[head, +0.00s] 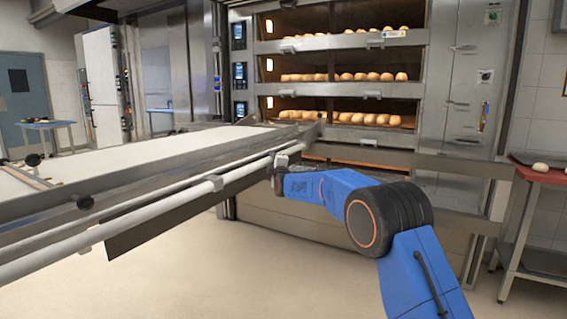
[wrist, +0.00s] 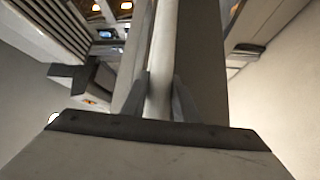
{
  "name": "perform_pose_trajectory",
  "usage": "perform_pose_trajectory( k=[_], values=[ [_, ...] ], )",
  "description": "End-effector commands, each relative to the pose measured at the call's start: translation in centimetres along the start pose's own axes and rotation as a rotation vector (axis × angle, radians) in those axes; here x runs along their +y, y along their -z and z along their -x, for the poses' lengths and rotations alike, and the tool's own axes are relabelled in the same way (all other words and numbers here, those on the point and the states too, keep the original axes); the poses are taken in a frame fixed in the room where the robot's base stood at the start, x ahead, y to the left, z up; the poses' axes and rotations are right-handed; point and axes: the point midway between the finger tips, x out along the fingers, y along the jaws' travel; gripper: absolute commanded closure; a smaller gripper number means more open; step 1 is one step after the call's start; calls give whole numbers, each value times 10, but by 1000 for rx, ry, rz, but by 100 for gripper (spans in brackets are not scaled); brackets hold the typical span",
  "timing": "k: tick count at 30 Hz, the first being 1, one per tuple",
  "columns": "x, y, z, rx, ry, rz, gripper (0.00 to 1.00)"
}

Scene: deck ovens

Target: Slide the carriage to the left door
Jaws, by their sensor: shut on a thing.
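The carriage (head: 130,165) is a long loader with a pale flat belt and metal side rails. It runs from the lower left toward the oven front in the head view. A white round bar (head: 150,212) runs along its near side, and it also shows in the wrist view (wrist: 161,60). My gripper (head: 279,165) is at the bar's far end; in the wrist view its two fingers (wrist: 160,88) stand on either side of the bar and are shut on it. The deck oven (head: 345,60) has stacked decks with bread inside. I cannot tell which opening is the left door.
A red-topped table (head: 540,172) with dough stands at the right. A blue door (head: 25,95) and a small table (head: 45,125) are at the far left. A steel cabinet (head: 465,80) flanks the oven. The floor (head: 230,270) in front is clear.

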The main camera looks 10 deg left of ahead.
Motion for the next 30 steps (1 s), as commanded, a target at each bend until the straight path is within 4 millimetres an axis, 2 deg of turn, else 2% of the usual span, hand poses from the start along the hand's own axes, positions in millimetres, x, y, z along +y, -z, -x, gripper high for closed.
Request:
perform_pose_trajectory(
  k=[3, 9, 23, 24, 25, 30],
  values=[
    [-6, 13, -12, 1, 1, -1, 100],
    [-9, 23, -24, 0, 2, 1, 100],
    [-9, 26, -27, 0, 1, 0, 100],
    [-9, 27, -27, 0, 1, 0, 64],
    [-9, 27, -26, 0, 1, 0, 57],
    [-8, 26, -26, 0, 1, 0, 55]
  ],
)
